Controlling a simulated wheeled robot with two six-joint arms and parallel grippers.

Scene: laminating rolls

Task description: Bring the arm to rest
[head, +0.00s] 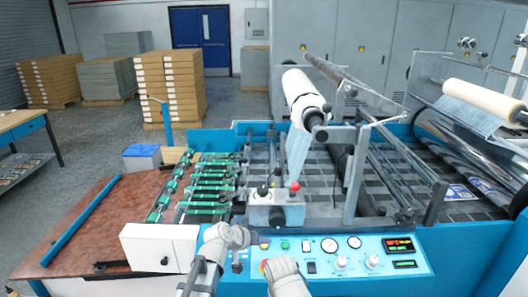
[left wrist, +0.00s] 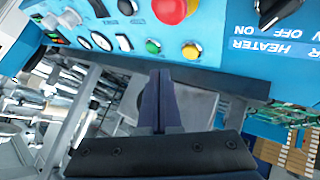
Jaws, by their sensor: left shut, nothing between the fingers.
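My left gripper (head: 262,240) is shut and empty in front of the laminating machine's blue control panel (head: 340,260). In the left wrist view its dark fingers (left wrist: 160,100) meet with nothing between them. A pale grey part of my right arm (head: 285,272) stands in front of the panel in the head view. The right gripper itself cannot be made out.
A red button (left wrist: 174,8) and a black heater knob (left wrist: 277,12) sit close by on the panel. A white box (head: 160,248) stands left of my left gripper. A film roll (head: 303,95) is mounted above the machine bed. Stacked pallets (head: 170,85) stand behind.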

